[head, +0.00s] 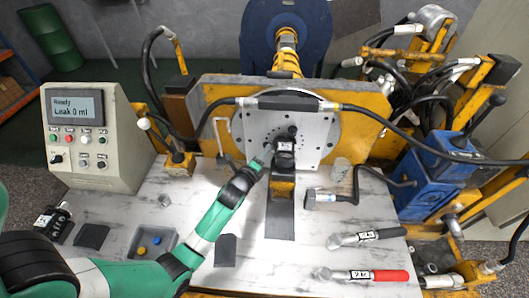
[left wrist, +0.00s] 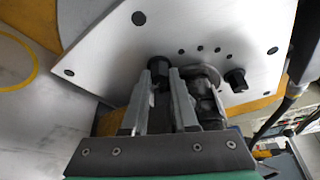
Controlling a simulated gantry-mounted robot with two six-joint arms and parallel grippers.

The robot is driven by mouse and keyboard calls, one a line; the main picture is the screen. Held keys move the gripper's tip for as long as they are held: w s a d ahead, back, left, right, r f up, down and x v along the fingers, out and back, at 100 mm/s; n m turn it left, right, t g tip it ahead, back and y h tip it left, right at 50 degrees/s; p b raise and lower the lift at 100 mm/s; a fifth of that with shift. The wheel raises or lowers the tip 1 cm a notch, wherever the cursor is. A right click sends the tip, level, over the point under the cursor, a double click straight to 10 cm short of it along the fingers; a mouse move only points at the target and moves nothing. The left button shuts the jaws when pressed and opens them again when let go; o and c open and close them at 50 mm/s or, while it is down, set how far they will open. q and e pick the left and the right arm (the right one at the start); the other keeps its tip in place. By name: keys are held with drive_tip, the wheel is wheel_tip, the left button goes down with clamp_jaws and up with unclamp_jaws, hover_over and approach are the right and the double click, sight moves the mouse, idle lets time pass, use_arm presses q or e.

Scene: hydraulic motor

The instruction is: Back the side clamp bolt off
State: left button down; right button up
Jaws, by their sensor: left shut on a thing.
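My left gripper (head: 264,158) reaches in from the lower left to the left side of the hydraulic motor (head: 285,147) at the upright plate. In the left wrist view, its two grey fingers (left wrist: 160,78) are shut on a black bolt head, which I take for the side clamp bolt (left wrist: 158,66). The bolt sits at the plate beside the grey motor body (left wrist: 207,100). In the head view the bolt is too small and covered to make out. A second dark bolt (left wrist: 236,79) stands farther right on the plate. My right gripper is not in view.
A control box (head: 98,135) reading "Leak 0 ml" stands at left. Two torque wrenches, one black-handled (head: 367,237) and one red-handled (head: 362,275), lie front right. A hose (head: 365,108) crosses above.

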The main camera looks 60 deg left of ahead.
use_arm(q)
drive_tip(key=n+t+b, duration=0.1)
drive_tip(key=n+b, duration=0.1)
drive_tip(key=n+t+y+b, duration=0.1)
drive_tip(key=n+b, duration=0.1)
drive_tip(key=n, duration=0.1)
drive_tip(key=shift+f, duration=0.2)
idle(0.3)
idle(0.3)
drive_tip(key=c, duration=1)
unclamp_jaws()
drive_tip(key=shift+o, duration=0.2)
drive_tip(key=shift+s, duration=0.1)
